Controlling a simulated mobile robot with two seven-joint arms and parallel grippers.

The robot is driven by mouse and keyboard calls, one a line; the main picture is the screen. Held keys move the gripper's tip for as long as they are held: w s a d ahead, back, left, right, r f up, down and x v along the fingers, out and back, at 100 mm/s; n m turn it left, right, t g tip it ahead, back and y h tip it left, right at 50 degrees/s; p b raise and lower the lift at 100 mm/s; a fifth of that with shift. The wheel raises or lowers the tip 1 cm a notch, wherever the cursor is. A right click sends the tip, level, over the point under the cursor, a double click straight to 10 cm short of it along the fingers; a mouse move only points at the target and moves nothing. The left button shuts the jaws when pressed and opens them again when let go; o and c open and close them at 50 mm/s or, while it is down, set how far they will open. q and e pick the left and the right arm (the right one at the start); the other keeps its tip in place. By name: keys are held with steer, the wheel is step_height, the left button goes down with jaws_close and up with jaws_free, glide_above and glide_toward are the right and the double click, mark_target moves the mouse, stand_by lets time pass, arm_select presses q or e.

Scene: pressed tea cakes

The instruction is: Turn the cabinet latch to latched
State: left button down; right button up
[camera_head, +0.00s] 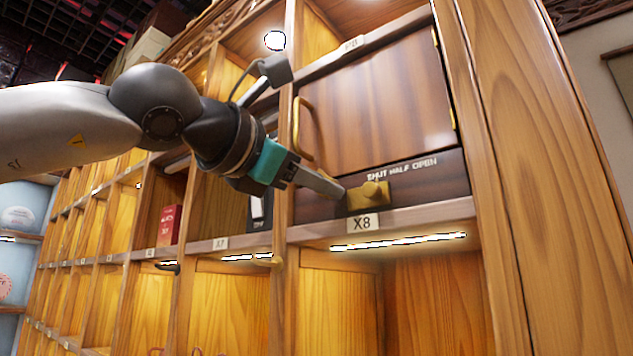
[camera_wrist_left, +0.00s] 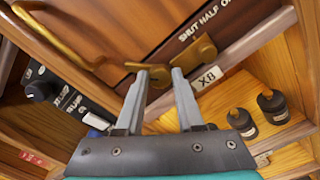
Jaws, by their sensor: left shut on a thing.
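The brass cabinet latch (camera_head: 368,195) sits on a dark strip below the cabinet door (camera_head: 380,103), under the words "SHUT HALF OPEN". It also shows in the left wrist view (camera_wrist_left: 202,50). My left gripper (camera_head: 338,190) reaches it from the left. In the left wrist view its fingertips (camera_wrist_left: 160,76) are at the latch's brass lever, shut on it with part of the brass between them. The fingertips hide some of the lever, so its exact setting is hard to read. The door looks closed. My right gripper is not in view.
A curved brass door handle (camera_head: 303,128) is close above my left gripper. A shelf edge with an X8 label (camera_head: 362,223) and a light strip runs below. A red box (camera_head: 169,225) and a black box (camera_head: 259,210) stand in compartments to the left.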

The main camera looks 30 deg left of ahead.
arm_select(q)
steer(key=shift+m+p, duration=0.45)
steer(key=shift+m, duration=3.75)
steer(key=c, duration=0.5)
jaws_free()
steer(key=shift+f, duration=0.1)
steer(key=s, duration=0.5)
steer(key=s+b, duration=0.1)
steer(key=s, duration=0.4)
steer(key=s+a, duration=0.1)
steer(key=s, duration=0.4)
steer(key=shift+s+a+b, duration=0.1)
steer(key=shift+b, duration=0.25)
